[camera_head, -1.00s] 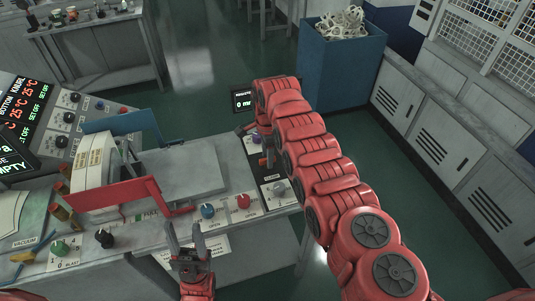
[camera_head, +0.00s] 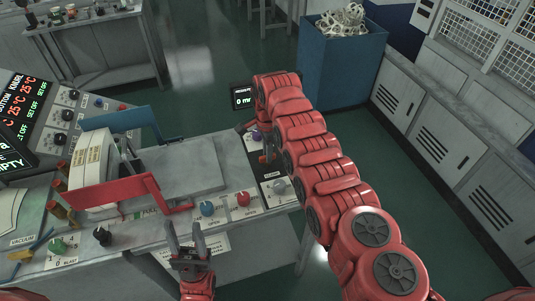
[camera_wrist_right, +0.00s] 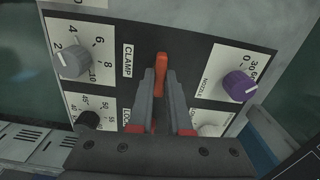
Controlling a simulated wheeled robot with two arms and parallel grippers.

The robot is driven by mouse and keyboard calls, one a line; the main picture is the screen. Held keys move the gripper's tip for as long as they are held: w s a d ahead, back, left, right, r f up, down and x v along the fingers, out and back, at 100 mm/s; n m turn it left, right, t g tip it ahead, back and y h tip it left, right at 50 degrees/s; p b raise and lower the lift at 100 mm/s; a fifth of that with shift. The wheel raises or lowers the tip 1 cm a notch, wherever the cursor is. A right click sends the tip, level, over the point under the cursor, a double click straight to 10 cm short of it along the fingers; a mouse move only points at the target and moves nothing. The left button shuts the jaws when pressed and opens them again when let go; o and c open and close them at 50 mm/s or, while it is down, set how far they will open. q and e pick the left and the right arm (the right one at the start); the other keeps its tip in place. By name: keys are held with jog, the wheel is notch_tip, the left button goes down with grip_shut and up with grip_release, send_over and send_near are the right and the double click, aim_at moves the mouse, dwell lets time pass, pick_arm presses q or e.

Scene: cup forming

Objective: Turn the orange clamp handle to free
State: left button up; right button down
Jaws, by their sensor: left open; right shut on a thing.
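The orange clamp handle (camera_wrist_right: 162,62) stands on a dark panel beside the CLAMP label in the right wrist view. My right gripper (camera_wrist_right: 160,84) is shut on it, with one grey finger on each side. The handle points about straight up in that view; its lower part is hidden between the fingers. In the head view my red right arm reaches over the panel end and mostly hides this spot. My left gripper (camera_head: 187,238) is open and empty in front of the bench edge, away from the handle.
Close around the handle are a grey knob (camera_wrist_right: 73,62), a black knob (camera_wrist_right: 88,119) and a purple nozzle knob (camera_wrist_right: 238,86). A blue knob (camera_head: 207,208) and a red knob (camera_head: 243,198) sit on the bench front. A blue bin (camera_head: 338,75) stands behind.

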jog(key=n+b, duration=0.5)
jog(key=b, duration=0.2)
jog(key=shift+f+n, duration=0.2)
jog(key=shift+n, duration=0.2)
jog(key=n+b, duration=0.1)
jog(key=n, duration=0.1)
jog(key=shift+r+n+b, duration=0.15)
jog(key=shift+n+b, duration=0.15)
jog(key=shift+b, duration=0.1)
jog(key=shift+n, duration=1)
jog(key=shift+r+n+b, duration=0.15)
jog(key=shift+n+b, duration=0.15)
jog(key=shift+n, duration=3.1)
jog(key=c, duration=0.9)
grip_release()
jog(key=shift+o, duration=0.2)
